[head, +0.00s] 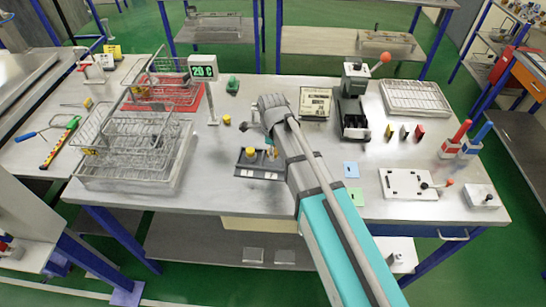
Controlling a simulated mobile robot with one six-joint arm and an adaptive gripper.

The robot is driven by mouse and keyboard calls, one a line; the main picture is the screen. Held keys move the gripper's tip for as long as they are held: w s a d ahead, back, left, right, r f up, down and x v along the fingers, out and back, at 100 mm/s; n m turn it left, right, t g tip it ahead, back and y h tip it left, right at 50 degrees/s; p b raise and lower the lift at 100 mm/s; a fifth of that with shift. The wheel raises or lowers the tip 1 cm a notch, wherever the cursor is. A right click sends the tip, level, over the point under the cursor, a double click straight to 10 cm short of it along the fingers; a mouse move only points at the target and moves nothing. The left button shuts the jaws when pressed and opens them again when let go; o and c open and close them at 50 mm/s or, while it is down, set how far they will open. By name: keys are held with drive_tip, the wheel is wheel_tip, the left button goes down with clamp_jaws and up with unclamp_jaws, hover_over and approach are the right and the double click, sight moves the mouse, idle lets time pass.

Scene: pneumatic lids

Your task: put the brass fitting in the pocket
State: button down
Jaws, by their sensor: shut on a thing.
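A dark fixture block (243,170) with pockets lies on the metal table, left of my arm. A yellow round piece (251,153) stands in its left part. My gripper (271,152) points down over the right part of the fixture and is shut on a small brass-coloured piece, the brass fitting, of which little shows. I cannot tell whether the fitting is inside a pocket or just above it. My arm hides part of the fixture's right side.
Wire baskets (135,150) fill the table's left side. A display post (212,105), a yellow cap (227,120) and a green part (232,86) stand behind the fixture. A toggle press (354,110) and a wire tray (415,97) are at the back right. A white clamp plate (405,184) lies at the front right.

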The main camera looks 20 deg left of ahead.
sight(274, 162)
drive_tip(key=shift+w+d+f+b, duration=0.1)
drive_tip(key=shift+w+f+b, duration=0.35)
drive_tip(key=shift+f+b, duration=1.5)
drive_tip(key=shift+f, duration=0.1)
drive_tip(key=shift+c, duration=0.5)
unclamp_jaws()
drive_tip(key=shift+f, duration=0.1)
wheel_tip(274, 162, up, 12)
drive_tip(key=p, duration=1.2)
drive_tip(key=shift+s, duration=0.1)
